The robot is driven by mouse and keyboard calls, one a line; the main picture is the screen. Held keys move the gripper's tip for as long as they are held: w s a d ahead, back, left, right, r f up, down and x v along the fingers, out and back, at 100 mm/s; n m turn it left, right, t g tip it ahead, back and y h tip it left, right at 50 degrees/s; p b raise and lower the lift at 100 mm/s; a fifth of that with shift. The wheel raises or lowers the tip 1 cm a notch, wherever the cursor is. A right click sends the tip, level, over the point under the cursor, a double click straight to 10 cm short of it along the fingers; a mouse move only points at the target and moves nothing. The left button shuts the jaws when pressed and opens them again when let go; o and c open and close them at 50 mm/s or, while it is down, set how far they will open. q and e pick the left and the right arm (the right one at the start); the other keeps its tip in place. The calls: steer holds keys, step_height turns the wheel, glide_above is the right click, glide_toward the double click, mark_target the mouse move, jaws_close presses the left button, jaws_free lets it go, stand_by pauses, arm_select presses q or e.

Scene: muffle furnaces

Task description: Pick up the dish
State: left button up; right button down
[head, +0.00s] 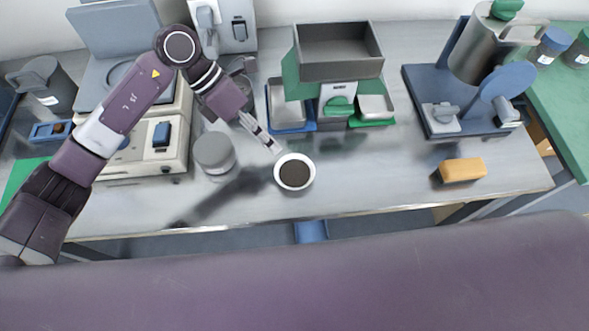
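The dish (295,185) is a small round white bowl with a dark brown filling. It sits upright on the grey metal table (370,180), near the front edge. My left gripper (276,149) comes in from the upper left and points down toward the dish's far rim. Its fingertips are just above and behind the rim, and I cannot tell if they touch it. The fingers look close together, but whether they are open or shut is not clear. My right gripper is not in view.
A grey round jar (214,152) stands left of the dish. A green device with a grey hopper (338,52) and trays stands behind it. An orange block (462,170) and a blue-based machine (460,110) are on the right. The table between dish and block is clear.

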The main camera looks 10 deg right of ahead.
mark_target(282, 155)
arm_select(q)
steer(key=p+x, duration=0.1)
steer(key=x, duration=0.3)
steer(key=shift+s+d+f, duration=0.1)
steer(key=shift+d+f, duration=0.2)
steer(key=shift+f, duration=0.1)
jaws_close()
steer(key=shift+r, duration=0.15)
steer(key=shift+r, duration=0.65)
step_height(282, 155, up, 19)
steer(key=b, duration=0.2)
steer(key=shift+f, duration=0.2)
steer(key=shift+f, duration=0.1)
